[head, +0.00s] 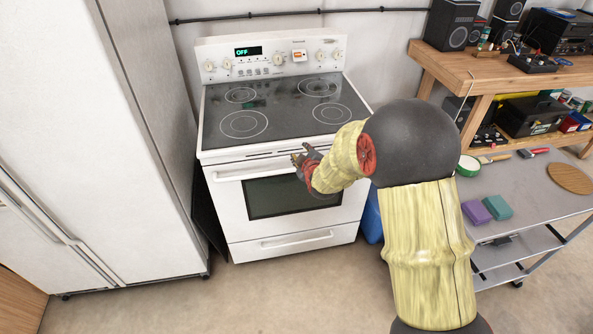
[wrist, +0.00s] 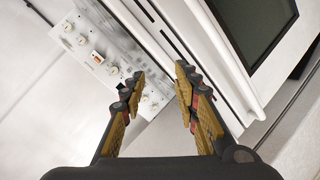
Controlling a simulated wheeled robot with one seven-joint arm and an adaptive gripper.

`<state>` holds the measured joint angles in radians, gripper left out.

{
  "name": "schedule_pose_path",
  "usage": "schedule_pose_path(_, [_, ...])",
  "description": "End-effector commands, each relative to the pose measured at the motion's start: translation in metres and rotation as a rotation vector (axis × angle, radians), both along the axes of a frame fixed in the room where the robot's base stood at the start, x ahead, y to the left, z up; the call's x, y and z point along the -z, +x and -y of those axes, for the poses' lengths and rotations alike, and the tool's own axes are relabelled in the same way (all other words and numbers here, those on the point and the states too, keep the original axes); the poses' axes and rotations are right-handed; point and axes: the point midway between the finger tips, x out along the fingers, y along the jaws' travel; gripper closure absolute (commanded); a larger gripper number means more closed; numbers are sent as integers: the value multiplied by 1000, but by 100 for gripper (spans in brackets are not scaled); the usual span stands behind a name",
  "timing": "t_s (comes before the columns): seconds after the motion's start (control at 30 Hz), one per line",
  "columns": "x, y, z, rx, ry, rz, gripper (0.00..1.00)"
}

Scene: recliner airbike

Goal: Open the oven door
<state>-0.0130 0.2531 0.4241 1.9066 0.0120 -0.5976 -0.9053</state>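The white oven (head: 222,205) stands against the wall with its door shut. The door has a dark window (head: 270,198), also in the wrist view (wrist: 262,22), and a long white handle (head: 240,173) across its top. My gripper (head: 301,156) is in front of the door's upper part, by the right portion of the handle, which my arm partly hides. In the wrist view my gripper (wrist: 158,82) has its two fingers apart with nothing held between them. The handle (wrist: 228,65) runs diagonally beside the right finger; I cannot tell whether they touch.
A white fridge (head: 110,130) stands left of the oven. A wooden bench (head: 450,67) with speakers and a metal cart (head: 540,207) with sponges are at the right. A drawer (head: 290,245) is below the oven door. The floor (head: 190,305) in front is clear.

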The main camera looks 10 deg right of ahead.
Motion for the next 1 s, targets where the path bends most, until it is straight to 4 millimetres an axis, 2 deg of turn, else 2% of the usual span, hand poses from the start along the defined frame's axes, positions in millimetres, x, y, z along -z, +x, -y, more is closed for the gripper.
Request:
schedule_pose_path(0.03, [29,10,-1,-18,-42,22,69])
schedule_pose_path(0.2, [96,33,-1,-72,-210,159,69])
schedule_pose_path(0.3, [124,37,-2,-91,-312,251,69])
schedule_pose_path(0.4, [144,34,-2,-98,-409,340,69])
schedule_pose_path(0.6, [168,18,-2,-89,-586,502,69])
schedule_pose_path(0.77, [172,8,-2,-73,-664,576,69])
schedule_pose_path(0.87, [171,11,-2,-69,-679,593,69])
schedule_pose_path(1.0, [168,28,-2,-68,-679,595,69])
